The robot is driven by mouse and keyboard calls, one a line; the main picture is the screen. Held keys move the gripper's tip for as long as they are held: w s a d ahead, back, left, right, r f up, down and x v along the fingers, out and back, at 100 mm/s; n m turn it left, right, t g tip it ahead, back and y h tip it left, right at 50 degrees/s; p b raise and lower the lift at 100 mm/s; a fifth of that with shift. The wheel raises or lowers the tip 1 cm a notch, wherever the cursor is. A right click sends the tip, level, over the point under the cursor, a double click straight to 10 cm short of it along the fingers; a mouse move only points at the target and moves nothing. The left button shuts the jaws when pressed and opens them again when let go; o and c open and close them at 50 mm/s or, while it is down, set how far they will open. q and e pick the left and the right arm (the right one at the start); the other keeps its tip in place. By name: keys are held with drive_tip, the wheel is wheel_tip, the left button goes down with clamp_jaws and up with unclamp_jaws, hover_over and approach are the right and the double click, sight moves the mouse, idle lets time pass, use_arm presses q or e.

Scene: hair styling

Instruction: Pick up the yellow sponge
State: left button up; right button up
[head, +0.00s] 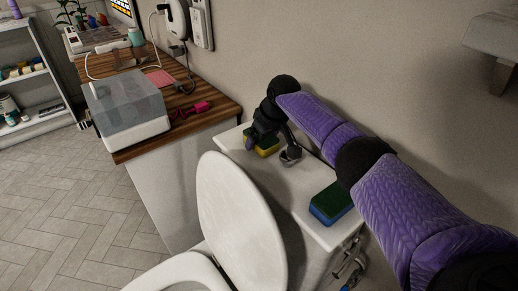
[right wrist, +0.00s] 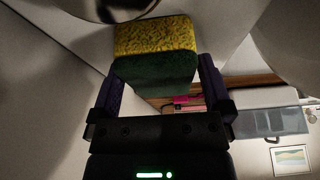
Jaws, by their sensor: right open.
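The yellow sponge (head: 267,147), with a dark green layer, lies on the white toilet tank lid near its far end. My right gripper (head: 256,141) is over it and hides part of it in the head view. In the right wrist view the sponge (right wrist: 155,40) shows its yellow face and dark green side. The open fingers of my right gripper (right wrist: 160,88) stand to either side of it, with a gap visible at least on part of the sides. I cannot tell whether either finger touches it. My left gripper is not in view.
A green and blue sponge (head: 331,203) lies nearer on the tank lid (head: 285,182). The raised toilet seat lid (head: 240,220) is in front. A wooden counter (head: 205,118) holds a pink item (head: 197,108) and a box (head: 127,105).

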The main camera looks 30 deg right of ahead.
drive_tip(key=shift+c, duration=0.3)
drive_tip(key=c, duration=1.1)
drive_tip(key=shift+w+r+p, duration=0.1)
drive_tip(key=shift+r+p, duration=0.15)
drive_tip(key=shift+p, duration=0.1)
wheel_tip(320, 180, up, 9)
drive_tip(key=p, duration=0.4)
drive_tip(key=shift+r, duration=0.3)
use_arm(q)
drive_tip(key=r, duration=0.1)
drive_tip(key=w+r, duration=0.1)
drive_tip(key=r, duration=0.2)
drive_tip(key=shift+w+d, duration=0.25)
